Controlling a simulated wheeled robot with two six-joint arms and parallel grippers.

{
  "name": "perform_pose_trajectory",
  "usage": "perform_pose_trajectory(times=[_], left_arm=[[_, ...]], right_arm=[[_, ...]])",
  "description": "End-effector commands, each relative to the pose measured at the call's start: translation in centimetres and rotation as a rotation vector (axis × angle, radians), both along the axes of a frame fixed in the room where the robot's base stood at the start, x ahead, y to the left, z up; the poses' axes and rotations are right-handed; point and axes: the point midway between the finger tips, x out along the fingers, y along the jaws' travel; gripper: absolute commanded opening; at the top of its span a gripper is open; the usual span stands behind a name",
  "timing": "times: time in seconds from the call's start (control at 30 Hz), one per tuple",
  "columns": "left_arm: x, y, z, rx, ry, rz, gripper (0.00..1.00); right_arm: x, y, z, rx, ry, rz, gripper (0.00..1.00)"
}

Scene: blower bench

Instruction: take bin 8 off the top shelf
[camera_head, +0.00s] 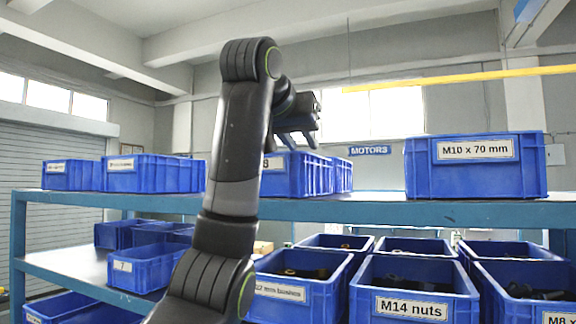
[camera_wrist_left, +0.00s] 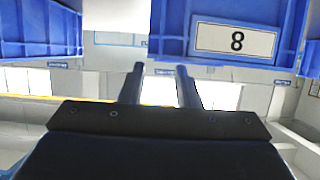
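Bin 8 (camera_head: 298,178) is a blue bin on the top shelf (camera_head: 350,210), partly hidden behind my left arm in the head view. Only part of its white label shows there. In the left wrist view bin 8 (camera_wrist_left: 165,46) fills the top right, with its label "8" in full. My left gripper (camera_head: 302,146) is in front of the bin's upper part in the head view. In the left wrist view its two fingers (camera_wrist_left: 160,68) stand apart with nothing between them. Whether the fingertips touch the bin cannot be told. My right gripper is not in view.
A blue bin labelled M10 x 70 mm (camera_head: 475,167) stands to the right on the top shelf, and another blue bin (camera_head: 155,174) to the left. Several open bins, including M14 nuts (camera_head: 413,290), fill the lower shelf. Bare top shelf lies right of bin 8.

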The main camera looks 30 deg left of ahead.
Motion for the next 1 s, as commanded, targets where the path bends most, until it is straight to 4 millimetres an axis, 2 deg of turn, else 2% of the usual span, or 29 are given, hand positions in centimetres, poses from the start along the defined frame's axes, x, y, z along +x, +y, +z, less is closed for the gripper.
perform_pose_trajectory(times=[0.03,0.37,0.7,1.0], left_arm=[[0.6,0.0,0.1,0.000,0.003,0.000,0.29],[2.1,0.0,-0.5,0.000,0.002,-0.001,0.29],[5.7,-0.1,-1.2,0.000,0.003,0.000,0.29],[6.6,-0.1,-1.9,0.000,-0.001,-0.001,0.29]], right_arm=[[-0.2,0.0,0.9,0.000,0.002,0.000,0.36],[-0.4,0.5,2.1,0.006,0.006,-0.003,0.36],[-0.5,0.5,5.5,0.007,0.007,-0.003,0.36],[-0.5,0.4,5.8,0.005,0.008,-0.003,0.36]])
